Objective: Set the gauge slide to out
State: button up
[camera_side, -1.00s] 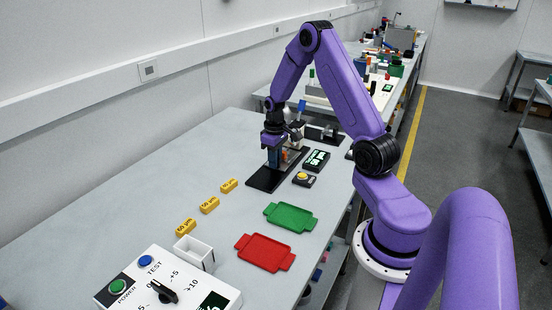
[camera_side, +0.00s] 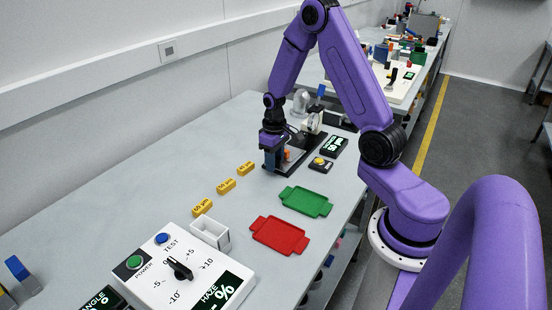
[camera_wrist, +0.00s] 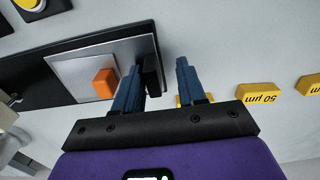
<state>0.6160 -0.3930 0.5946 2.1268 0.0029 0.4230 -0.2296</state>
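The gauge has a long black base (camera_side: 311,157), also in the wrist view (camera_wrist: 88,28), with a bare metal plate (camera_wrist: 75,78) on it. An orange block (camera_wrist: 104,83) stands on the plate; it shows beside the fingers in the side view (camera_side: 287,154). A black upright block (camera_wrist: 152,75) is at the plate's end. My gripper (camera_side: 272,168) is low at the base's near-left end. In the wrist view my gripper (camera_wrist: 160,64) has its dark blue fingers apart. The black block lies in that gap, close to the left finger; contact is unclear. I see no slide marking.
Yellow thickness blocks (camera_side: 226,186) lie in a row in front. A yellow-button box (camera_side: 320,164) and a display (camera_side: 334,147) stand right of the gauge. Green (camera_side: 306,201) and red (camera_side: 280,235) trays, a white box (camera_side: 210,234) and a dial panel (camera_side: 175,275) are nearer.

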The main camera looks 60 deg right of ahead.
jog(key=shift+d+r, duration=0.1)
jog(key=shift+r, duration=0.3)
notch_tip(320, 180, up, 17)
jog(key=shift+f, duration=0.2)
dwell(0.4)
jog(key=s+a+n, duration=0.3)
jog(key=s+a, duration=0.2)
jog(key=a, duration=0.3)
jog(key=s+a+n, duration=0.3)
jog(key=s+a, duration=0.2)
jog(key=a, duration=0.4)
jog(key=s+a+f+n, duration=0.1)
jog(key=s+a+n, duration=0.2)
jog(key=s, duration=1.2)
jog(key=n, duration=0.3)
jog(key=shift+s+a+f+n, duration=0.15)
jog(key=shift+s+f+n, duration=0.15)
jog(key=shift+s, duration=0.05)
